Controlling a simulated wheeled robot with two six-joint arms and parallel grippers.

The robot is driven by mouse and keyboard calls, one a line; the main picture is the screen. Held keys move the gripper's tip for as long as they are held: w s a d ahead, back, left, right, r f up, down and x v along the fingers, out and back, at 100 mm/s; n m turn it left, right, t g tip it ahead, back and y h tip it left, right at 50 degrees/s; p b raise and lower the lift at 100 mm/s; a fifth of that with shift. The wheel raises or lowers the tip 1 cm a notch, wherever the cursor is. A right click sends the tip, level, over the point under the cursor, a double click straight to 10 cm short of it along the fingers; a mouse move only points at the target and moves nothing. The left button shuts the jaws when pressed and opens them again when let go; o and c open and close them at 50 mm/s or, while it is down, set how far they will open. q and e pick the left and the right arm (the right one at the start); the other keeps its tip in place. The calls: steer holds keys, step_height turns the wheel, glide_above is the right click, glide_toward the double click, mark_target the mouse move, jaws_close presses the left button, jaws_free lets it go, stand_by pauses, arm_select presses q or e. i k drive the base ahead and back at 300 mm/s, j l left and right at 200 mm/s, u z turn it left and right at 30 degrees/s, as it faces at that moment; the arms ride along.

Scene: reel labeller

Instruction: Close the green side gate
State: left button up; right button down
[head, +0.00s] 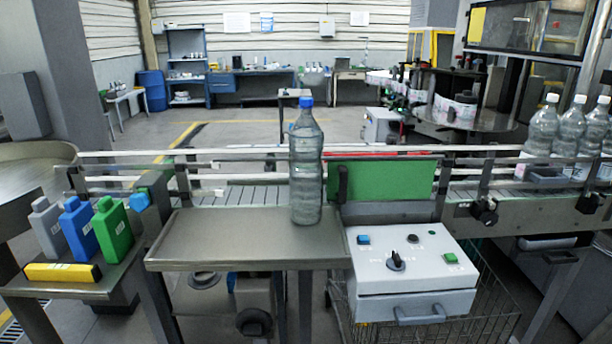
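The green side gate (390,193) is a flat green panel on the near side of the conveyor, right of centre. A black upright handle (343,184) is at its left end. The panel stands upright along the rail; I cannot tell whether it is latched. A clear bottle with a blue cap (306,170) stands upright on the steel table just left of the handle. Neither of my grippers is in view.
The steel table (225,235) is otherwise bare. A white control box (410,275) with buttons and a knob sits below the gate. Several clear bottles (543,128) stand on the conveyor at right. Grey, blue and green flasks (77,228) stand at left beside a yellow block (62,272).

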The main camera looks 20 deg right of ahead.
mark_target(388, 178)
steer(key=k+l+u, duration=0.1)
steer(key=l, duration=0.3)
steer(key=k+l+u, duration=0.15)
steer(key=l, duration=0.2)
steer(key=k+l+u, duration=0.1)
steer(key=l, duration=0.3)
steer(key=k+l+u, duration=0.15)
steer(key=l, duration=0.2)
steer(key=k+l+u, duration=0.1)
steer(key=l, duration=0.25)
